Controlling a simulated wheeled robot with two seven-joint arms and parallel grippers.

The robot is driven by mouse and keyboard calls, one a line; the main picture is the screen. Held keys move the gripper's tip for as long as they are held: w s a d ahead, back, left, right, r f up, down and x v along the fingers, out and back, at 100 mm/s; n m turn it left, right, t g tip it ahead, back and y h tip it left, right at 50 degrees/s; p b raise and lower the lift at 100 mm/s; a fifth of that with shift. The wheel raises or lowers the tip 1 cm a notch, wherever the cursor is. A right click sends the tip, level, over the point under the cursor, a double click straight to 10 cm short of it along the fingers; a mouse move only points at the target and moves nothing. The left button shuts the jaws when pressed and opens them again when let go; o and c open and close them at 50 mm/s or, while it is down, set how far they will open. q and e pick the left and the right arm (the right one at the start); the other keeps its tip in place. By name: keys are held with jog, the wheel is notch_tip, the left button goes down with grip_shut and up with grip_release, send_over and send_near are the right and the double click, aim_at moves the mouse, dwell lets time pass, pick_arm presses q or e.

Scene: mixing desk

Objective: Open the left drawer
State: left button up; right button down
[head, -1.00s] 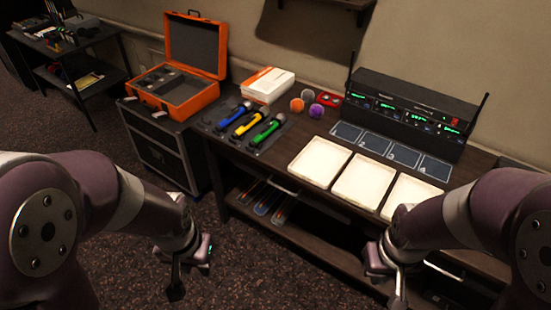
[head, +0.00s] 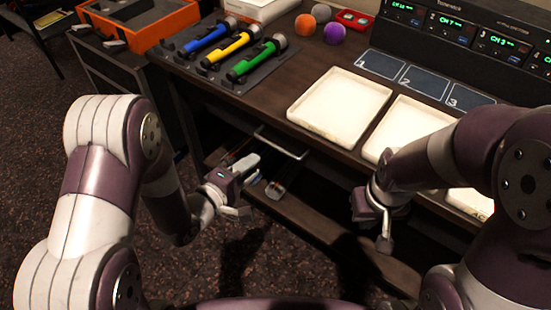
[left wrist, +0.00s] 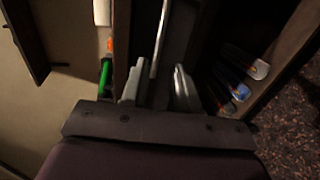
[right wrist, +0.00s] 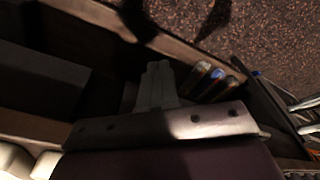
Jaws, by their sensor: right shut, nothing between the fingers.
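The left drawer's silver bar handle (head: 281,143) sticks out from the dark front under the desk's edge, with the drawer looking shut. My left gripper (head: 246,187) is open just below and left of the handle in the head view. In the left wrist view the handle (left wrist: 160,40) runs ahead between the two spread fingers (left wrist: 160,88), with no visible contact. My right gripper (head: 380,232) is shut and empty in front of the desk, below the trays. Its closed fingers also show in the right wrist view (right wrist: 155,85).
On the desk (head: 268,92) stand white trays (head: 340,103), a rack with blue, yellow and green microphones (head: 250,62), coloured balls (head: 305,23) and a receiver unit (head: 450,25). A lower shelf (head: 300,215) holds tube-like items. An orange case (head: 160,30) stands left.

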aim_at(276, 145)
pick_arm(q)
jog(key=b+x, duration=0.2)
jog(key=x, duration=0.8)
jog(key=shift+w+d, duration=0.15)
jog(key=shift+w, duration=0.15)
grip_shut()
